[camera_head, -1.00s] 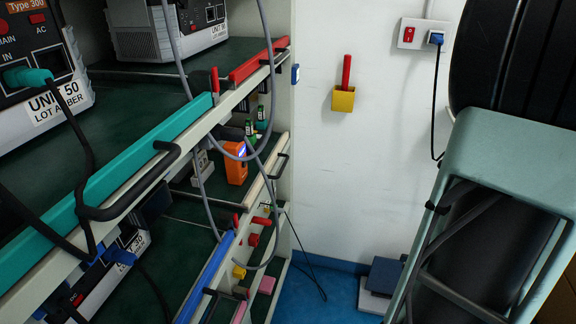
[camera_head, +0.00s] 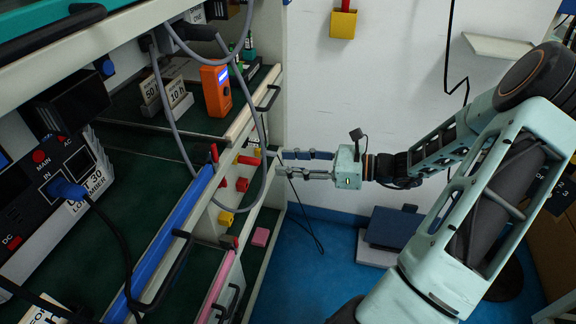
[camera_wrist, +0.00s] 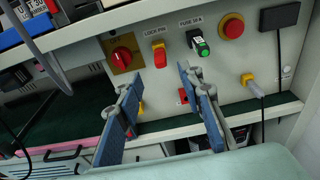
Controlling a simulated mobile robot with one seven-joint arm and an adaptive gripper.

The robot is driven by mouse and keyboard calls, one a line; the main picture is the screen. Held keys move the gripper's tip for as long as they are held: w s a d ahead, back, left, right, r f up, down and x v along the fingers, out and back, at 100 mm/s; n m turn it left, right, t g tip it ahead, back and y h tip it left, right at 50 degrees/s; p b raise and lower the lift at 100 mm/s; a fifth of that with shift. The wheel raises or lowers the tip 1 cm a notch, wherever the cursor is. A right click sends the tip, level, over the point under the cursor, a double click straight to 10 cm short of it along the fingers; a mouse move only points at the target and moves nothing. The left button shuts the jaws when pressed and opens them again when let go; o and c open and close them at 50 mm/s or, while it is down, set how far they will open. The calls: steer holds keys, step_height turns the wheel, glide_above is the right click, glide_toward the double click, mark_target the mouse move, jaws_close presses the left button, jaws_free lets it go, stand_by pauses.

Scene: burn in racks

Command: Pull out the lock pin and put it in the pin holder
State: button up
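The lock pin (camera_wrist: 160,54) is a red tab in a yellow fitting under a "LOCK PIN" label on the pale rack panel, in the wrist view. My gripper (camera_wrist: 161,78) is open and empty. Its two blue fingers point toward the panel, with the pin just beyond and between their tips, not visibly touched. In the head view my gripper (camera_head: 283,163) reaches left to the rack's end. I cannot tell which red part there is the pin. A yellow box on the white wall (camera_head: 343,24), likely the pin holder, has a red stick in it and is cut by the top edge.
Beside the pin are a red rotary switch (camera_wrist: 122,54), a green fuse (camera_wrist: 198,43), a red round button (camera_wrist: 231,27) and a yellow plug with a cable (camera_wrist: 248,79). A grey cable (camera_head: 262,150) hangs before the rack. The blue floor (camera_head: 310,250) is partly clear.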

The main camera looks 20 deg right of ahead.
mark_target(258, 160)
steer(key=b+x, duration=0.2)
steer(key=x, duration=0.8)
steer(key=shift+w+a+b, duration=0.25)
steer(key=shift+a+b, duration=0.05)
steer(key=shift+a, duration=0.05)
steer(key=shift+c, duration=0.7)
jaws_close()
